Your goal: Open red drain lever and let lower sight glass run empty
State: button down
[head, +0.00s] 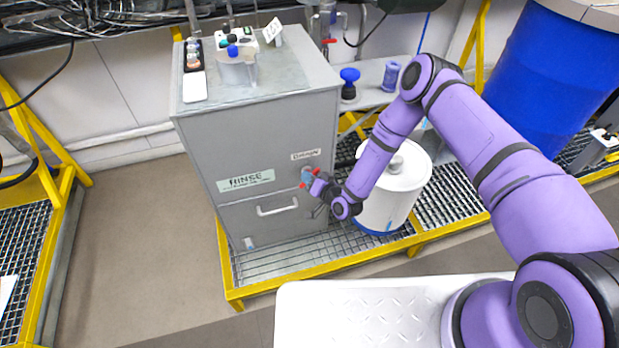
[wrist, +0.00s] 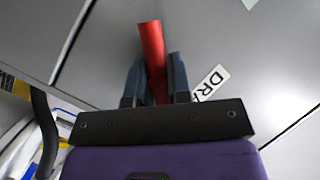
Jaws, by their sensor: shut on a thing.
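The red drain lever (wrist: 151,45) stands between my two fingers in the wrist view, with its end showing beyond them. My gripper (wrist: 154,78) is shut on it. In the head view my gripper (head: 309,178) is at the front of the grey rinse cabinet (head: 215,150), on its right side. Small red parts of the lever (head: 316,171) show there around the fingers. A label (wrist: 211,82) beside the lever shows the letters DRA; the rest is hidden. I cannot make out the lower sight glass or any liquid level in either view.
A drawer handle (head: 277,206) sits below the RINSE label (head: 246,181). A white drum (head: 400,190) stands close to the right of the cabinet, beside my arm. A yellow-edged grating (head: 290,262) runs below. Open floor (head: 130,240) lies to the left.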

jog(key=n+h, duration=0.2)
jog(key=n, duration=0.1)
jog(key=shift+n+h, duration=0.8)
jog(key=shift+n, duration=0.5)
jog(key=c, duration=1.1)
grip_release()
jog(key=v, duration=1)
jog(key=shift+s+d+r, duration=0.1)
jog(key=shift+s+r, duration=0.2)
